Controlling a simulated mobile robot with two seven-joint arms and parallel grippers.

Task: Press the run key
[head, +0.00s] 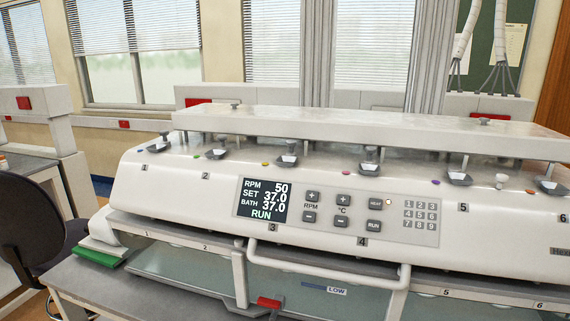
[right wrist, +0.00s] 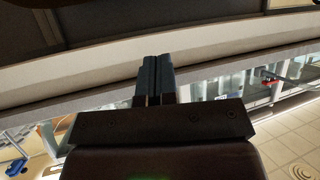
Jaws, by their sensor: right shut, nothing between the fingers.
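The run key (head: 374,226), a small dark key labelled RUN, sits at the lower right of the key group on the white machine's (head: 330,196) front panel in the head view. Above it is another dark key (head: 375,200) with small, unclear lettering and a small glowing lamp (head: 388,202) to its right. The display (head: 264,200) reads RPM 50, SET 37.0, BATH 37.0 and RUN. My right gripper (right wrist: 154,62) shows only in the right wrist view, its dark fingers together and empty. The run key cannot be made out there. My left gripper is in neither view.
Plus and minus keys (head: 312,196) lie left of the run key, a number pad (head: 420,215) to its right. A pale handle bar (head: 330,263) juts out below the panel. A dark chair (head: 30,230) stands at the left. The space before the panel looks clear.

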